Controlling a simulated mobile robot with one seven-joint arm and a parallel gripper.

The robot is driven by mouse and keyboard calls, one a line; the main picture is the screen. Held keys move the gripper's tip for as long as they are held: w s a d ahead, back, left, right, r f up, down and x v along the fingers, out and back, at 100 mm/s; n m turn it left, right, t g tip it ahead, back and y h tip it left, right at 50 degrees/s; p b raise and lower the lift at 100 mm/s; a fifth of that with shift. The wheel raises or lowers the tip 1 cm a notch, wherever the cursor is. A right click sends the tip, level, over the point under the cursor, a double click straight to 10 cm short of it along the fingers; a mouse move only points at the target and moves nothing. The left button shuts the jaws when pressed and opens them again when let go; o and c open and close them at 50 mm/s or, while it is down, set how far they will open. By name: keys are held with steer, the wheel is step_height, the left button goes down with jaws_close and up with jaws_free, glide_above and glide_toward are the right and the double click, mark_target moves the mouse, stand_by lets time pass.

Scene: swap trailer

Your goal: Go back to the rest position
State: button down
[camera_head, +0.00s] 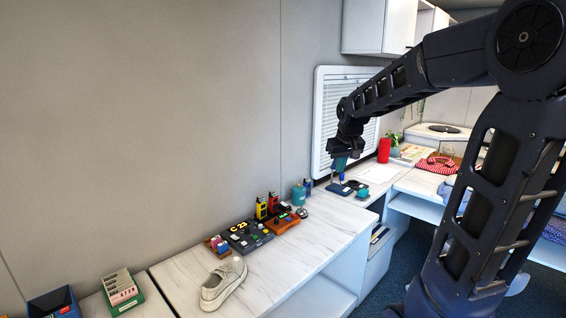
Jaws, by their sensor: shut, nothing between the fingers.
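My arm, dark blue-grey, rises at the right of the head view and reaches left and away over the far part of the counter. My gripper (340,175) points down at its end, small in the picture, above a dark blue flat tray or pad (340,189). Its fingers are shut with nothing seen between them. I cannot tell whether the fingertips touch the pad.
A white shoe (224,284) stands on the near counter (190,275). Behind it are a dark device with "C-23" (246,236) and a brown tray (284,222). A red cylinder (384,150) stands beyond my gripper. A window (325,110) is behind the arm.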

steer(key=s+d+f+m, duration=0.1)
steer(key=s+d, duration=0.3)
steer(key=s, duration=0.7)
steer(key=s+d+m, duration=0.2)
steer(key=s+d, duration=0.3)
steer(key=s, duration=0.6)
steer(key=shift+s+f+h, duration=0.3)
steer(key=shift+s+f, duration=0.05)
steer(key=shift+a, duration=0.1)
